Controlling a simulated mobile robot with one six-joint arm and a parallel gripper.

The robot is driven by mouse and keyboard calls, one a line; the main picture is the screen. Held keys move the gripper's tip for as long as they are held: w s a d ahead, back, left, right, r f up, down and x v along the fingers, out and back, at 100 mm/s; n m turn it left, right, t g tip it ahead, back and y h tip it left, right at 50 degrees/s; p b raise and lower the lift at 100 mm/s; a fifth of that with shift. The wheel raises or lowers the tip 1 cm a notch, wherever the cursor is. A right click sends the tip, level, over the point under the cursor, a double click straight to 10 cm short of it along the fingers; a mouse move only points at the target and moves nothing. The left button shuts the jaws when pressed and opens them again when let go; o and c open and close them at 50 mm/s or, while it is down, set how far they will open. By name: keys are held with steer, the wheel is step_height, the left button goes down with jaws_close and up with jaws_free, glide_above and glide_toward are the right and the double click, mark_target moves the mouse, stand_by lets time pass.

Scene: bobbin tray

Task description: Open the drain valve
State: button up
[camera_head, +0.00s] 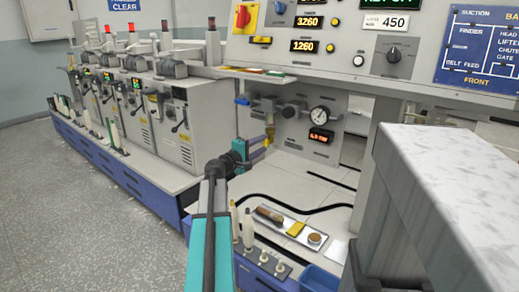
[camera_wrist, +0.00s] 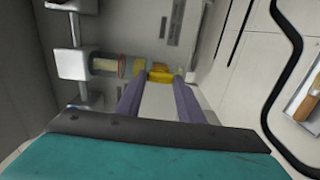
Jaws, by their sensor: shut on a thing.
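The drain valve is a small yellow fitting with a tab (camera_wrist: 160,76), below the amber filter bowl (camera_wrist: 105,65) in the wrist view. In the head view the bowl (camera_head: 270,119) hangs on the grey panel, and the valve (camera_head: 268,140) is a small yellow spot under it. My gripper (camera_wrist: 161,80) has its two purple-grey fingers on either side of the yellow tab and is shut on it. In the head view my gripper (camera_head: 262,146) reaches up to the valve from the lower left. The finger contact is small and partly hidden.
A blue handle (camera_head: 243,101) and a round gauge (camera_head: 319,116) are on the same panel. A tray of tools (camera_head: 290,226) and a black cable (camera_head: 290,202) lie on the pale deck. A large grey block (camera_head: 400,200) stands at the right. Spindle units (camera_head: 150,100) line the left.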

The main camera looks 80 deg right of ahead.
steer(key=shift+w+d+r, duration=0.1)
steer(key=shift+w+r, duration=0.05)
steer(key=shift+r, duration=0.05)
steer(key=o, duration=1)
steer(key=shift+o, duration=0.3)
steer(key=shift+f, duration=0.1)
steer(key=p+v, duration=0.2)
steer(key=v, duration=1.2)
